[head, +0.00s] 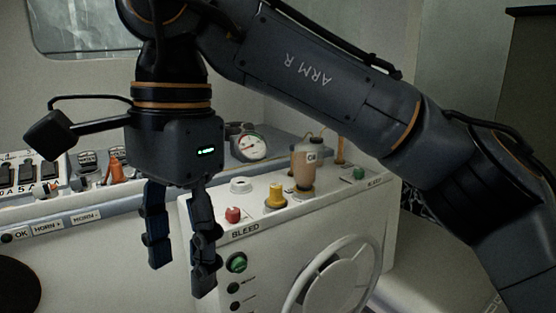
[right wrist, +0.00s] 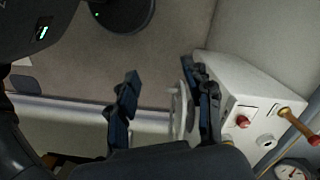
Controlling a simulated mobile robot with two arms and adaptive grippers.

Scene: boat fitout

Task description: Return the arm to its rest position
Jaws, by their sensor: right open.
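My right arm (head: 320,75), marked "ARM R", reaches across the head view from the right edge to the upper left. My right gripper (head: 182,278) hangs from it with fingers pointing down, in front of the left side of the white console. Its two fingers are apart with nothing between them. In the right wrist view the open fingers (right wrist: 165,88) also show empty, with the floor and the console's side beyond. My left gripper is in neither view.
The white console (head: 300,222) carries a white wheel (head: 335,275), a red knob (head: 233,215), a yellow knob (head: 276,197) and a brown-topped bottle (head: 304,167). A gauge (head: 248,147) and a switch panel (head: 22,175) stand behind and left. A window (head: 85,25) is at upper left.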

